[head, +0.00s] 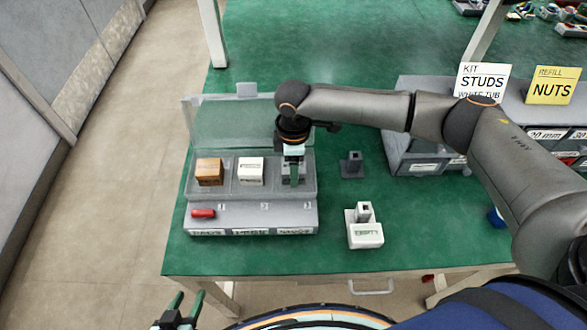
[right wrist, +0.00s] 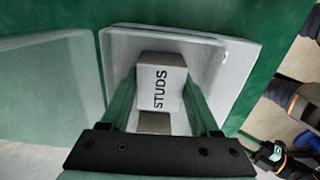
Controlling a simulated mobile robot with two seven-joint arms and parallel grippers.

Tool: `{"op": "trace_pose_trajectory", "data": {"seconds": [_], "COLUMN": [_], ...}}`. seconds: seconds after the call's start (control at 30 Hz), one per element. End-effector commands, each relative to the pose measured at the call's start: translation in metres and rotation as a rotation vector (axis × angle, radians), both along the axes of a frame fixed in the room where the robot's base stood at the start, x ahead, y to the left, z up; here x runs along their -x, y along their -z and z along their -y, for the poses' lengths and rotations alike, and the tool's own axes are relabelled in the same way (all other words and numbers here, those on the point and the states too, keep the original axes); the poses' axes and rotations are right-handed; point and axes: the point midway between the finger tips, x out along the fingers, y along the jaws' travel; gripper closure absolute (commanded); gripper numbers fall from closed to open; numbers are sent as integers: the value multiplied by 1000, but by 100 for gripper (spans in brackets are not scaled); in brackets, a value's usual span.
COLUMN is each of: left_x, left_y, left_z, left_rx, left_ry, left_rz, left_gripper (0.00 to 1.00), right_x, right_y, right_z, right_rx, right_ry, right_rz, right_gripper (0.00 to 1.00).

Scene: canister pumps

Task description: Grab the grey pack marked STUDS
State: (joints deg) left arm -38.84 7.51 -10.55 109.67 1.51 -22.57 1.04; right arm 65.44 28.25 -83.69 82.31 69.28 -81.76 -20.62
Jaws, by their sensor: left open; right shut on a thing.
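The grey pack marked STUDS (right wrist: 161,88) shows in the right wrist view between the green fingers of my right gripper (right wrist: 160,100), its white label facing the camera. My right gripper is shut on it, inside the right compartment of the grey tray (head: 252,217). In the head view my right gripper (head: 293,168) reaches down into that compartment and mostly hides the pack. My left gripper (head: 180,310) is open and empty at the bottom left, off the table edge and away from the tray.
An orange-brown pack (head: 209,172) and a white pack (head: 250,171) sit in the other compartments. A clear lid (head: 232,122) stands raised behind. A red object (head: 203,213) lies on the tray's front. A white pump-like item (head: 365,234) and grey bins (head: 415,155) stand to the right.

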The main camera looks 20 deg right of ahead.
Motion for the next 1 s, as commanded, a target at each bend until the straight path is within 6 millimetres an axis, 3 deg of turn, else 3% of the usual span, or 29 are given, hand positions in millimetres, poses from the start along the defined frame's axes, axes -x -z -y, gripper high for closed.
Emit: {"op": "trace_pose_trajectory", "data": {"seconds": [0.03, 0.23, 0.63, 0.8, 1.0], "left_x": [0, 0, 0, 0, 0], "left_y": [0, 0, 1, 3, 0], "left_z": [0, 0, 0, 0, 0], "left_rx": [0, 0, 0, 0, 0], "left_ry": [0, 0, 0, 0, 0], "left_rz": [0, 0, 0, 0, 0], "left_gripper": [50, 50, 50, 50, 50], "right_x": [0, 0, -1, -1, 28], "right_y": [0, 0, -8, -31, -75], "right_z": [0, 0, 0, 0, -23], "right_rx": [0, 0, -1, -2, -4], "right_ry": [0, 1, 1, 1, -7], "right_rz": [0, 0, 1, 4, 5], "right_gripper": [73, 96, 96, 96, 96]}}
